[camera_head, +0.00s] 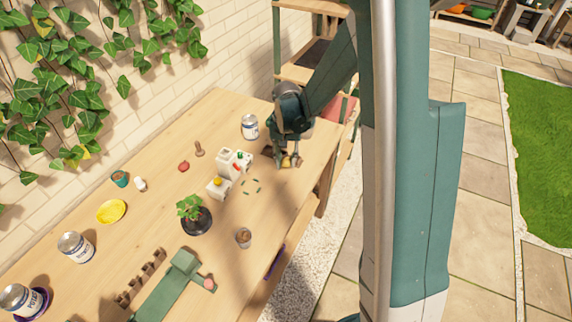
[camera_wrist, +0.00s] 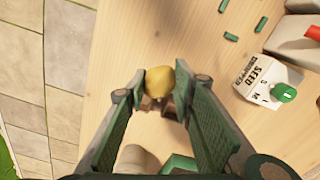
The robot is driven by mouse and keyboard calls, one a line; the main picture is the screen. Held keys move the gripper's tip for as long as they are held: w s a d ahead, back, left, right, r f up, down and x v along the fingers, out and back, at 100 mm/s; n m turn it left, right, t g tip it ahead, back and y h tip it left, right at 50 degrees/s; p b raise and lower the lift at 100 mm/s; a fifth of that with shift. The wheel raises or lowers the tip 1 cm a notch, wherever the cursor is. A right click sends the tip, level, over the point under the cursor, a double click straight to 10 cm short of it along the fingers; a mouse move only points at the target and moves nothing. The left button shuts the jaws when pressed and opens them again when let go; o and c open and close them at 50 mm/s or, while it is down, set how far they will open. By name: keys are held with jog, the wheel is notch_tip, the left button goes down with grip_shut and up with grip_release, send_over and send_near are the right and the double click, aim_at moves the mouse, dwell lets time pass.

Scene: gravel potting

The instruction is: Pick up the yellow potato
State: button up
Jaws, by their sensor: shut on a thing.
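The yellow potato (camera_wrist: 160,82) is between the fingertips of my gripper (camera_wrist: 160,88) in the wrist view, and both fingers touch its sides. In the head view my gripper (camera_head: 288,160) is low at the far right end of the wooden table, with a small yellowish bit of the potato (camera_head: 286,162) showing beneath it. I cannot tell whether the potato still touches the table. Small brown pieces lie just behind it in the wrist view, partly hidden.
A white seed dispenser (camera_wrist: 268,82) stands near the gripper, with small green pieces (camera_wrist: 262,24) beside it. A can (camera_head: 250,127) stands to the left of the gripper. The table edge is close on the right.

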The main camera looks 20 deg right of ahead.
aim_at(286, 159)
jog(key=shift+r+p, duration=0.35)
jog(key=shift+r, duration=2.7)
